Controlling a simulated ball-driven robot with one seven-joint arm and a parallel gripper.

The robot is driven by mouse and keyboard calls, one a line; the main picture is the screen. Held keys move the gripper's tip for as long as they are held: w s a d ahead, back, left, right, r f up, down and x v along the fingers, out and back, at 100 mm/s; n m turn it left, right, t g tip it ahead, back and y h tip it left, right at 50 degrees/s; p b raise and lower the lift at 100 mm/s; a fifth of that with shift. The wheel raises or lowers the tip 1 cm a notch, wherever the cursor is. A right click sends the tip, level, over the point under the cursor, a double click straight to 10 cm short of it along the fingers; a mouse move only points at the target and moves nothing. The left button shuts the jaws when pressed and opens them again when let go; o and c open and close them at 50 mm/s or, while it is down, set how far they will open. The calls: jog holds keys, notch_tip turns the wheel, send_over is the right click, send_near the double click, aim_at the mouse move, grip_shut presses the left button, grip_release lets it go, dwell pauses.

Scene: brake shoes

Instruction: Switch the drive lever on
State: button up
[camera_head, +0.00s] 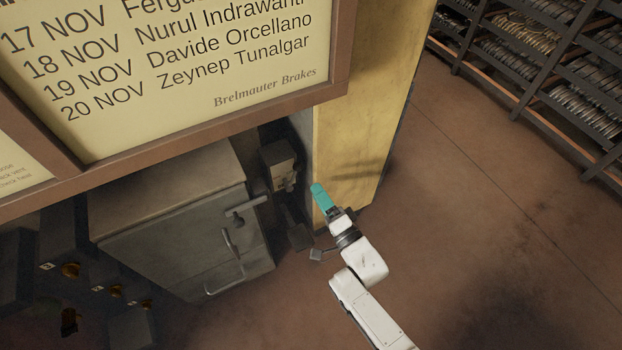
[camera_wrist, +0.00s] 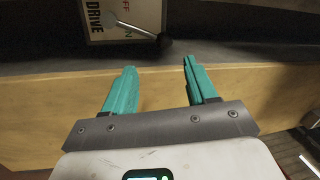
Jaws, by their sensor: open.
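The drive lever (camera_wrist: 145,34) shows in the wrist view as a thin light rod ending in a dark round knob. It lies across a white plate (camera_wrist: 108,20) marked DRIVE, with OFF and part of a green ON label readable. My gripper (camera_wrist: 157,68) has teal fingers spread apart with nothing between them. The knob is a little beyond the gap between the fingertips, apart from them. In the head view my gripper (camera_head: 319,190) is in front of the yellow panel's edge. I cannot make out the lever there.
A yellow panel (camera_head: 365,110) stands beside my gripper and runs under its fingers in the wrist view. A grey cabinet (camera_head: 170,200) with handles stands at the left. A framed notice board (camera_head: 200,60) hangs over it. Racks (camera_head: 530,45) stand at the far right; the floor between is clear.

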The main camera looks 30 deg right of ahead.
jog(key=shift+v, duration=1.5)
jog(key=shift+a, duration=0.1)
jog(key=shift+c, duration=0.2)
jog(key=shift+a, duration=0.1)
jog(key=shift+c, duration=0.8)
jog(key=w+a+g, duration=0.1)
jog(key=a+n+y, duration=0.1)
jog(key=a, duration=0.1)
jog(key=w+a+f+n+g+y+b, duration=0.1)
jog(key=a, duration=0.1)
jog(key=shift+w+a+g, duration=0.1)
jog(key=shift+w+g, duration=0.2)
jog(key=c, duration=0.4)
jog(key=a+n+g, duration=0.1)
jog(key=a, duration=0.1)
jog(key=w+a+n+g+h+b, duration=0.1)
jog(key=a+g, duration=0.1)
jog(key=shift+w+a+n, duration=0.15)
jog(key=shift+a+n, duration=0.15)
jog(key=shift+a, duration=0.1)
grip_shut()
jog(key=m+g+h+b, duration=0.2)
jog(key=m+h+b, duration=0.1)
jog(key=h, duration=0.6)
send_near(297, 169)
jog(key=b+x, duration=0.4)
jog(key=x, duration=0.3)
jog(key=shift+b, duration=0.3)
